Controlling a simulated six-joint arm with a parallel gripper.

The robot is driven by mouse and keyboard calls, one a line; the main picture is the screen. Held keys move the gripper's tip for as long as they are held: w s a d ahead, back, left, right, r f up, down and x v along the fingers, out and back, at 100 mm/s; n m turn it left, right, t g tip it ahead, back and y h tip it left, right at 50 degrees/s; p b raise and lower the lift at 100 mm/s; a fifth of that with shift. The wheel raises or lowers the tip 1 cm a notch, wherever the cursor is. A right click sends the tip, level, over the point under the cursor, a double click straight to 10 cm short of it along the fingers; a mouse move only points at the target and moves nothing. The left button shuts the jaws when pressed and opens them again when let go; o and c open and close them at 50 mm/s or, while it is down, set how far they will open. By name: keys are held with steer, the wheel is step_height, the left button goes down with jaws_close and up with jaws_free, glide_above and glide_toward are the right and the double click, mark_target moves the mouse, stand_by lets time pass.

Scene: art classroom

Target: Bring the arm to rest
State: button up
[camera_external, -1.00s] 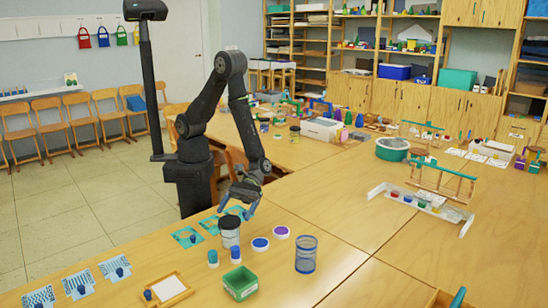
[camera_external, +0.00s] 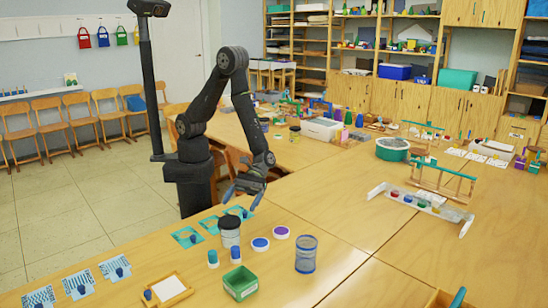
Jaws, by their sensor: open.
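My gripper (camera_external: 241,197) hangs at the end of my black arm, pointing down over the near table's back edge. Its jaws are open and I see nothing between them. It is above the teal cards, behind a jar with a dark lid (camera_external: 230,232). A teal card with a dark blue knob (camera_external: 238,212) lies just under the fingers. Whether the fingertips touch anything is hard to tell, but they look clear of the table.
On the near table (camera_external: 350,225) stand a blue mesh cup (camera_external: 306,254), a green box (camera_external: 240,283), blue and purple lids (camera_external: 260,244) and a small wooden tray (camera_external: 168,289). A white rack with paint pots (camera_external: 421,203) is at right. The table's middle right is clear.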

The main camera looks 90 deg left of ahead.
mark_target(227, 223)
steer(key=x, duration=1)
steer(key=shift+s+d+f, duration=0.1)
steer(key=shift+s, duration=0.1)
steer(key=shift+w+r, duration=0.1)
steer(key=shift+r, duration=1.8)
